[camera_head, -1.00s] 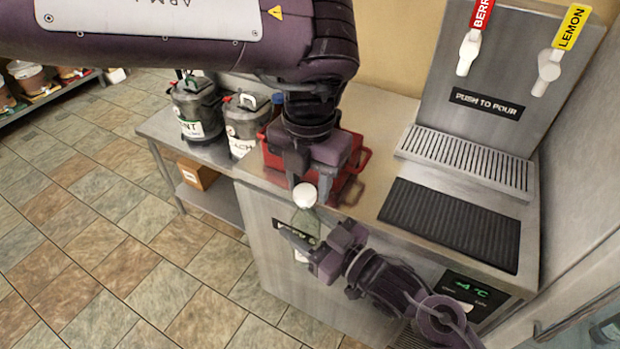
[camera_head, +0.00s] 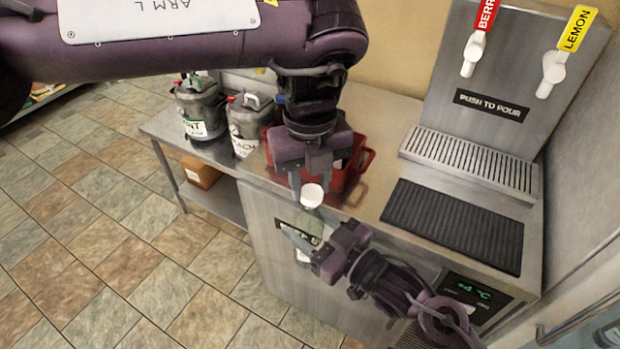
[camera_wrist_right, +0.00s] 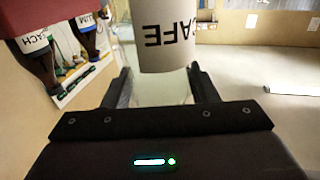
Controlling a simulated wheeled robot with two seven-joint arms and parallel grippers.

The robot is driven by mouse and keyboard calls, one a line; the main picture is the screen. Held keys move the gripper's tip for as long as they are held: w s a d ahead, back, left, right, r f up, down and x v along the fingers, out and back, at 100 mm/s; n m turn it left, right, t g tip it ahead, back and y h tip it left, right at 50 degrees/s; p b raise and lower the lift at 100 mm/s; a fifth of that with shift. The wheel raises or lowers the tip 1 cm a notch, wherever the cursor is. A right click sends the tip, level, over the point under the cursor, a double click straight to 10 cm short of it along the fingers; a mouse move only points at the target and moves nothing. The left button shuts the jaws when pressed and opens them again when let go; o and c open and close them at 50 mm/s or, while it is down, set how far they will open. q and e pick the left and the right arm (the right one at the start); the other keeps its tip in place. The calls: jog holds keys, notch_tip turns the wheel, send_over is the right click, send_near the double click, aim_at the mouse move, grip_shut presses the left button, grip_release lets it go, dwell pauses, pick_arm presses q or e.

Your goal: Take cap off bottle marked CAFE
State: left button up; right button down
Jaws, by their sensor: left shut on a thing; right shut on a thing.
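The bottle marked CAFE (camera_wrist_right: 167,38) is in the right wrist view, with its label upside down and clear glass below. In the head view the bottle (camera_head: 306,224) is small and partly hidden. My right gripper (camera_head: 310,246) is shut on the bottle, with one finger on each side of it in the right wrist view (camera_wrist_right: 161,88). A white cap (camera_head: 312,196) is at the fingertips of my left gripper (camera_head: 311,177), which is shut on it from above. The cap looks tilted, above the bottle's top; I cannot tell whether they touch.
A red crate (camera_head: 362,158) stands on the steel counter behind my left gripper. Lidded buckets (camera_head: 200,108) stand on the lower table at left. A dispenser with a drip grille (camera_head: 470,160) and a black ribbed mat (camera_head: 455,225) are at right. The floor at left is clear.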

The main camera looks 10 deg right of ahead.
pick_arm(q)
jog(key=shift+d+r, duration=0.2)
dwell(0.4)
jog(key=shift+r, duration=0.65)
jog(key=shift+a+r, duration=0.1)
jog(key=shift+r, duration=0.2)
